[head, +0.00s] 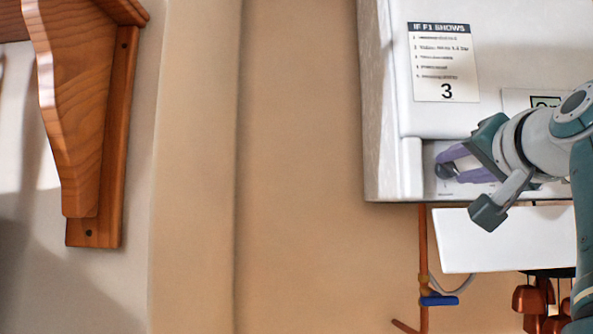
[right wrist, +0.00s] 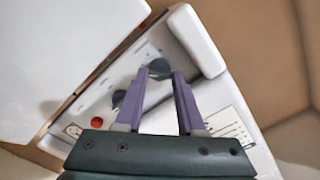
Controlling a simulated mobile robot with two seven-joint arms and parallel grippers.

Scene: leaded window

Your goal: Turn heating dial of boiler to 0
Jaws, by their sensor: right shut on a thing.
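The white boiler (head: 385,120) hangs on the wall at the right of the head view. My right gripper (head: 447,164) reaches its lower control panel from the right, with its purple fingers shut on a dark dial (head: 445,171). In the right wrist view this dial (right wrist: 160,66) shows between the fingertips of the right gripper (right wrist: 161,75). A second dark dial (right wrist: 118,98) sits on the panel to its left, partly behind a finger. I cannot read the dial markings or its setting. My left gripper is not in view.
A red button (right wrist: 97,121) sits on the panel. A notice sheet (head: 444,62) is on the boiler front. A copper pipe with a blue valve lever (head: 439,300) and a white board (head: 505,240) are below. A wooden bracket (head: 85,110) is at the left.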

